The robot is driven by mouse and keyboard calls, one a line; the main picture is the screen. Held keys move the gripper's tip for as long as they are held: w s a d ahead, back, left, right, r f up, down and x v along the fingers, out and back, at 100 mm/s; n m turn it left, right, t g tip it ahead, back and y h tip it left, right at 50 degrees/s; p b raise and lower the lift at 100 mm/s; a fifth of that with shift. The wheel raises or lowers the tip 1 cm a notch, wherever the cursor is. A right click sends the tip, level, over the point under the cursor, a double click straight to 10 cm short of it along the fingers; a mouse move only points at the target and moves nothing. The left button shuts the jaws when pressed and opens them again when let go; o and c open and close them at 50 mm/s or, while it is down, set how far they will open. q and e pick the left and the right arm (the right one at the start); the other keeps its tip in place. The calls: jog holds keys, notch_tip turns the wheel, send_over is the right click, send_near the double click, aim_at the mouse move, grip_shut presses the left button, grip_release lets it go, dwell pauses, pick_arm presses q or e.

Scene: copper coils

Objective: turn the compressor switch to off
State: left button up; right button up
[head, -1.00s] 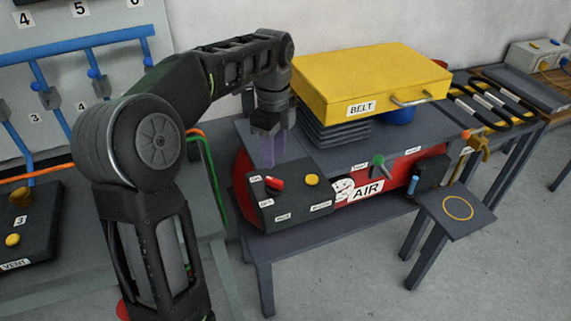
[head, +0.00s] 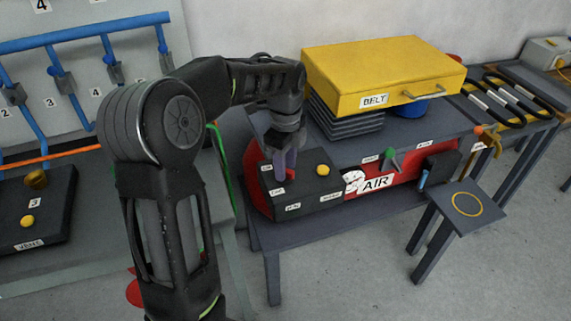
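The compressor is a red tank (head: 408,164) with an AIR label, on a grey bench. A dark control box (head: 310,191) sits at its left end. The red switch (head: 291,174) is on top of this box, mostly hidden behind my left gripper (head: 284,170). The gripper points down with its fingertips at the switch; I cannot tell whether they touch it or how far apart they are. Which way the switch points is hidden. A yellow button (head: 323,170) is on the box to the right of the switch. My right gripper is not in view.
A yellow BELT case (head: 385,70) stands on dark stacked plates behind the control box. A green-handled valve (head: 389,157) and a gauge (head: 354,181) are to the right. A panel with blue pipes (head: 85,35) and a VENT box (head: 40,215) are at the left.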

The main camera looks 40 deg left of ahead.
pick_arm(q)
jog(key=shift+c, duration=0.6)
grip_shut()
